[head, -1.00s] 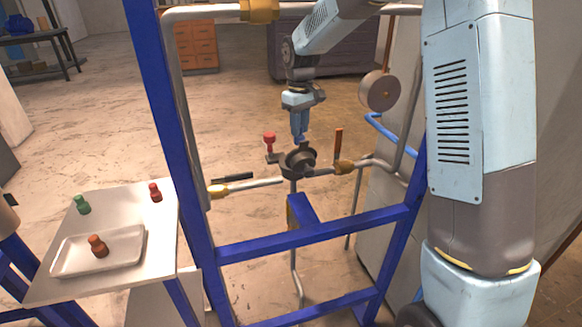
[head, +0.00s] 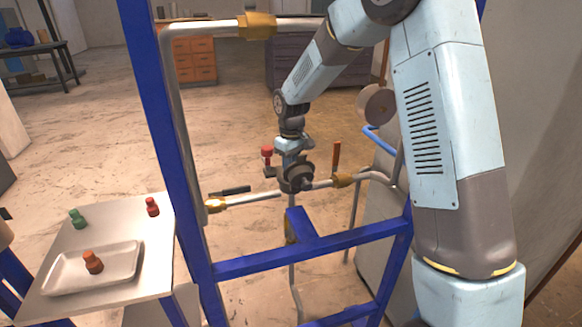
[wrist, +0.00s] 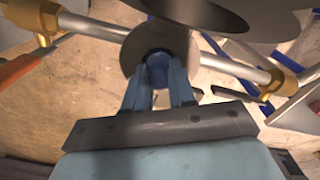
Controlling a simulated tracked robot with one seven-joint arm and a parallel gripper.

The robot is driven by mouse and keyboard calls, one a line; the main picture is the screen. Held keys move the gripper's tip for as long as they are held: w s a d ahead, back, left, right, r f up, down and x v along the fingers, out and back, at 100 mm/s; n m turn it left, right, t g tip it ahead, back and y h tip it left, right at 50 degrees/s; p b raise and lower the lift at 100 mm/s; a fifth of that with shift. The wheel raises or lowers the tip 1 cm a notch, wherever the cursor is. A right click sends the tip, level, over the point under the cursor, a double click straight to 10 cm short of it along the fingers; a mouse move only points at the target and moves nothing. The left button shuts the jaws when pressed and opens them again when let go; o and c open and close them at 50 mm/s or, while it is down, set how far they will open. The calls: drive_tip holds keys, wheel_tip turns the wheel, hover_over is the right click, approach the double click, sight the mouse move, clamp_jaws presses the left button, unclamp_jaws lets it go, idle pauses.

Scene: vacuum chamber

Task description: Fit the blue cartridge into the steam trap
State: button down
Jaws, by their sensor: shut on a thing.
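The steam trap (head: 297,178) is a dark round body on the horizontal pipe inside the blue frame. In the wrist view its grey round face (wrist: 183,36) lies just beyond my fingertips. My gripper (wrist: 159,82) is shut on the blue cartridge (wrist: 157,66), with a light blue finger on each side. The cartridge's far end is at the middle of the round face; I cannot tell how deep it sits. In the head view my gripper (head: 293,158) is right at the trap, and the trap and wrist hide the cartridge.
A white tray (head: 62,285) with an orange plug (head: 93,262) lies on the side table, with a green plug (head: 77,218) and a red plug (head: 152,206) beside it. Blue frame bars (head: 310,250), a red knob (head: 267,156) and an orange handle (head: 336,156) surround the trap.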

drive_tip(key=c, duration=0.9)
unclamp_jaws()
drive_tip(key=shift+c, duration=0.2)
drive_tip(key=shift+d+r, duration=0.1)
drive_tip(key=shift+r, duration=3.75)
